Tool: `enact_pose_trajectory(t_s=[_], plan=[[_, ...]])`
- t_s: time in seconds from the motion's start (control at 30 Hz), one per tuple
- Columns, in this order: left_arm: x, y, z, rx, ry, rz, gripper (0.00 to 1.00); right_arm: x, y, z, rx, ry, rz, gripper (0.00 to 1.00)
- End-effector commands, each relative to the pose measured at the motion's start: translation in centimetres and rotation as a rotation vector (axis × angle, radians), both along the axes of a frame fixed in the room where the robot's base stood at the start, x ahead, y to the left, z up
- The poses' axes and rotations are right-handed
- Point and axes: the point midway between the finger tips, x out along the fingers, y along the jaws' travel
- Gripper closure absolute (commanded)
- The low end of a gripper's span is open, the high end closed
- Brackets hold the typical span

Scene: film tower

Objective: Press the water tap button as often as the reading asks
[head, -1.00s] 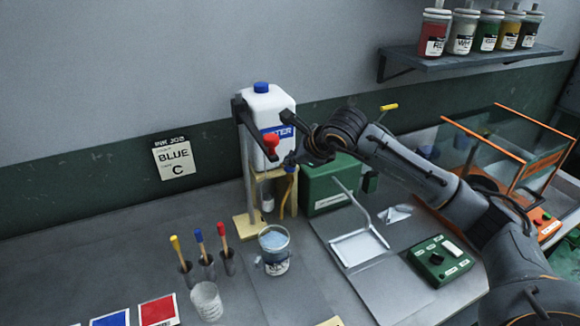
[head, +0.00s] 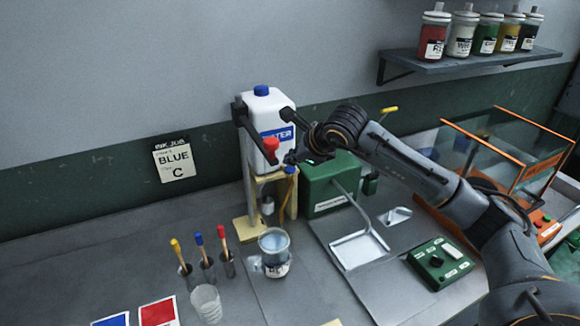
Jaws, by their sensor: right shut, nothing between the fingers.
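The white water jug (head: 269,115) with a blue cap stands on a wooden stand (head: 253,213) by the wall. The red tap button (head: 271,145) is at its front. My right gripper (head: 287,160) is shut and empty, just right of the red button and slightly below it; I cannot tell whether they touch. A clear cup (head: 274,252) with pale bluish contents stands below the tap. A wall card (head: 174,160) reads "INK JOB", "BLUE" and "C". I cannot make out a number of presses. My left gripper is not in view.
A green box (head: 325,183) stands right of the jug. A metal tray (head: 358,249) and a green control box (head: 440,262) lie farther right, near an orange-framed glass case (head: 505,150). Several ink jars (head: 463,33) stand on a shelf. Coloured sticks and an empty glass (head: 206,303) are front left.

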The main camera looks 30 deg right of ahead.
Motion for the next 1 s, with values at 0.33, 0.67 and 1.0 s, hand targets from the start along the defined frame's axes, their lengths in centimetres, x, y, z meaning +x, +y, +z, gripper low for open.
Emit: enact_pose_trajectory(t_s=[0.33,0.67,1.0], plan=[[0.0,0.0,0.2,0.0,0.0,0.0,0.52,0.0,0.0,0.4,0.001,-0.001,0.001,1.0],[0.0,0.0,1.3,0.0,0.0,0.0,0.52,0.1,0.0,2.5,0.0,-0.003,0.001,1.0],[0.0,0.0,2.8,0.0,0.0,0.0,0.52,0.0,0.0,5.5,0.0,-0.001,0.0,1.0]])
